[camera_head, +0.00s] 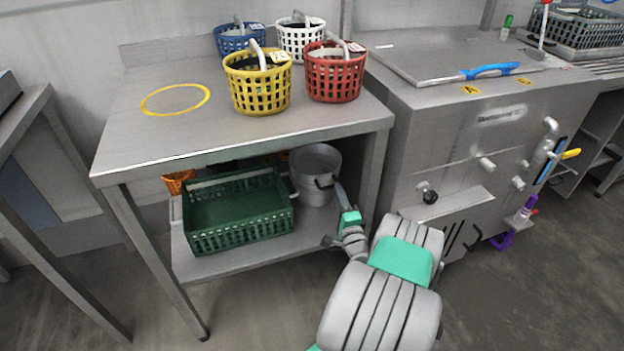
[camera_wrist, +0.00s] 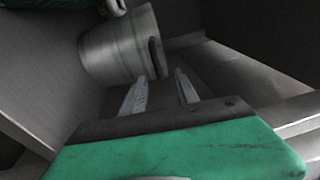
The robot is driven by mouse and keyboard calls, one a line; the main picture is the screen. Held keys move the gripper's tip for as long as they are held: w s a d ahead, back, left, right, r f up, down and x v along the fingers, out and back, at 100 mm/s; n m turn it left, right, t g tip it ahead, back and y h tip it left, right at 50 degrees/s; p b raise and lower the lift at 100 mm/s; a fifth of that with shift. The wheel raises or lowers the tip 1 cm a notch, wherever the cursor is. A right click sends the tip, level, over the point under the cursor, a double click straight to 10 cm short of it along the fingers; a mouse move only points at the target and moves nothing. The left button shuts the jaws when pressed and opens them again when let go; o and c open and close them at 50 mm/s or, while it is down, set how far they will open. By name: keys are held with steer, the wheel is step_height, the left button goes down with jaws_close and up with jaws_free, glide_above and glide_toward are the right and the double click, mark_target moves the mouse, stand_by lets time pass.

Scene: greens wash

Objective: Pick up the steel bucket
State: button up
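The steel bucket (camera_head: 308,178) stands on the lower shelf of the steel table, at the right end, beside a green crate. A dark handle shows on its side. My gripper (camera_head: 338,188) is at the bucket's front right side, under the table top. In the wrist view the bucket (camera_wrist: 112,50) lies just beyond the fingers, with its dark handle near the fingertips. I cannot tell whether a finger touches the bucket.
The green crate (camera_head: 240,226) fills the middle of the lower shelf (camera_head: 268,250). The table top (camera_head: 150,128) is close above, and a table leg (camera_head: 372,178) stands right of the bucket. Yellow (camera_head: 258,100), red (camera_head: 334,92), blue and white baskets stand on top.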

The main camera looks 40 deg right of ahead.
mark_target(317, 181)
steer(key=x, duration=0.2)
steer(key=b+x, duration=0.1)
steer(key=x, duration=0.2)
steer(key=shift+s+d, duration=0.1)
steer(key=shift+d, duration=0.25)
jaws_close()
stand_by(0.9)
